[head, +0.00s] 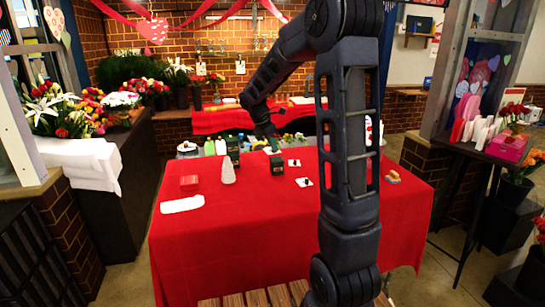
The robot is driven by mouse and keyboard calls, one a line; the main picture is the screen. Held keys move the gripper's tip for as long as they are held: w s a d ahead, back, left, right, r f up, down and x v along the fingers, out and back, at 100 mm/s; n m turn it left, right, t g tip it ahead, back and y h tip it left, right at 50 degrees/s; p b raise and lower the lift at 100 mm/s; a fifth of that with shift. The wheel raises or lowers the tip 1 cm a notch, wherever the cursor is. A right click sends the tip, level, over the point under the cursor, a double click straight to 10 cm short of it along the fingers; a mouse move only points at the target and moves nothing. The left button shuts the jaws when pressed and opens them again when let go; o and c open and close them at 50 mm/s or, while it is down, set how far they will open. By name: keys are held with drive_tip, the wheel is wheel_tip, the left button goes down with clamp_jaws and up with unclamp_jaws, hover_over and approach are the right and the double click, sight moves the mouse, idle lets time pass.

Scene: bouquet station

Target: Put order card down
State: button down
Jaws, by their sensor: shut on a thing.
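My gripper (271,141) is at the end of my arm, above the far middle of the red-covered table (230,240). It is small and dark in the head view. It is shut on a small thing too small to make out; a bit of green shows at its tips. Just below stands a dark green box (277,165). Right of that box, two small white cards with dark marks lie on the cloth, one farther back (294,162) and one nearer (304,182). I cannot tell which card is the order card.
A curved colored thing (393,177) lies at right. The front cloth is clear.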

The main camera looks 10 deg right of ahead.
drive_tip(key=shift+r, duration=0.55)
drive_tip(key=shift+w+a, duration=0.15)
drive_tip(key=shift+a, duration=0.1)
drive_tip(key=w+a+r+n+t, duration=0.15)
drive_tip(key=w+a, duration=0.25)
drive_tip(key=a, duration=0.4)
drive_tip(key=w+a+r+n, duration=0.1)
drive_tip(key=w+a+n, duration=0.1)
drive_tip(key=w+a, duration=0.45)
drive_tip(key=n+y, duration=0.2)
drive_tip(key=n, duration=0.2)
hover_over(195, 180)
drive_tip(key=s+a, duration=0.1)
drive_tip(key=shift+t, duration=0.45)
wheel_tip(195, 180, down, 19)
drive_tip(key=shift+a+f, duration=0.1)
drive_tip(key=shift+a, duration=0.05)
drive_tip(key=c, duration=1.4)
unclamp_jaws()
drive_tip(key=shift+c, duration=0.2)
